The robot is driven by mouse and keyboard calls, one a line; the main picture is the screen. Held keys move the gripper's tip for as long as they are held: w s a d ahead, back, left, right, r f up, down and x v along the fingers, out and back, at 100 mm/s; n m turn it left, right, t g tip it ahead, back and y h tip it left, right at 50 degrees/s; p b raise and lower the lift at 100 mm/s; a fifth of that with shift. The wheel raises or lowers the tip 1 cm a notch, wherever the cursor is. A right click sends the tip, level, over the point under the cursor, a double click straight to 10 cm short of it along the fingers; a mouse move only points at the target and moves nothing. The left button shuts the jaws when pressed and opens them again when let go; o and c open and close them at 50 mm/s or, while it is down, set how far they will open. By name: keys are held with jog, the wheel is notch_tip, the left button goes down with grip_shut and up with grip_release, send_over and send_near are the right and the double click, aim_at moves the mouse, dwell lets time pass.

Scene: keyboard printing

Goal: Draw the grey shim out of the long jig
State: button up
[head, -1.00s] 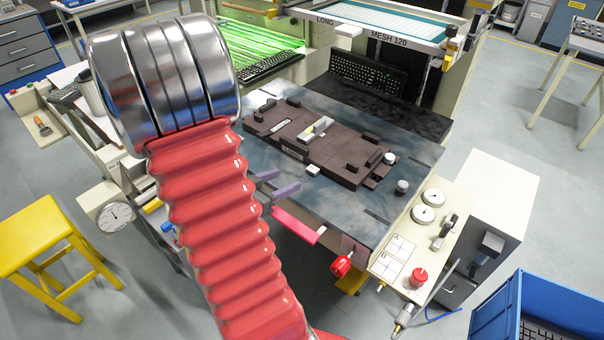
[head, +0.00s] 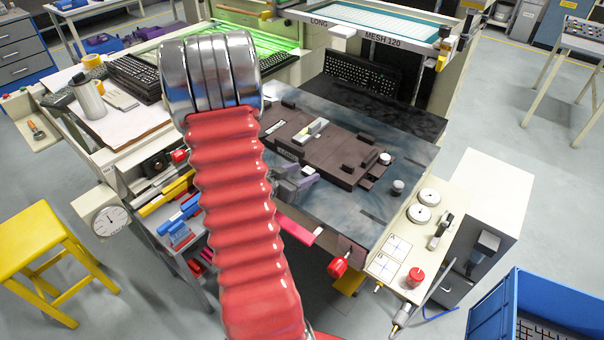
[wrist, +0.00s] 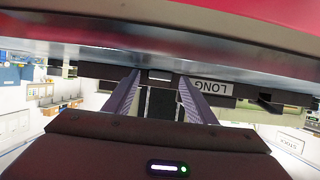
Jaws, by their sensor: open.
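The long jig (head: 335,163) is a dark brown plate on the printing table, with a LONG label on its front edge. The label also shows upside down in the wrist view (wrist: 211,87). A light grey strip (head: 308,133) with a yellowish part lies on top of the jig; it may be the grey shim, but I cannot tell. My gripper (head: 309,174) is open, with purple-grey fingers at the jig's front edge. In the wrist view its fingertips (wrist: 160,76) stand apart, left of the label. A small pale piece shows between them; nothing is visibly held.
A pink-red bar (head: 297,230) lies along the front edge. A keyboard (head: 362,76) and the mesh screen (head: 375,25) are behind. My red arm hides the left side.

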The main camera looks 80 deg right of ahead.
jog(key=shift+d, duration=0.1)
jog(key=shift+c, duration=0.2)
grip_shut()
dwell(0.8)
jog(key=shift+w, duration=0.1)
jog(key=shift+w+a, duration=0.4)
jog(key=shift+a, duration=0.6)
jog(key=shift+w+a, duration=0.4)
jog(key=shift+a, duration=0.6)
jog(key=shift+w+a, duration=0.4)
jog(key=shift+a, duration=0.6)
jog(key=shift+w+a+r, duration=0.25)
jog(key=shift+a+r, duration=0.25)
jog(key=shift+a, duration=0.1)
jog(key=shift+w+a+r, duration=0.3)
jog(key=shift+a+r, duration=0.15)
jog(key=shift+a, duration=0.2)
jog(key=shift+w+a+r, duration=0.25)
jog(key=shift+a+r, duration=0.25)
jog(key=shift+a, duration=0.1)
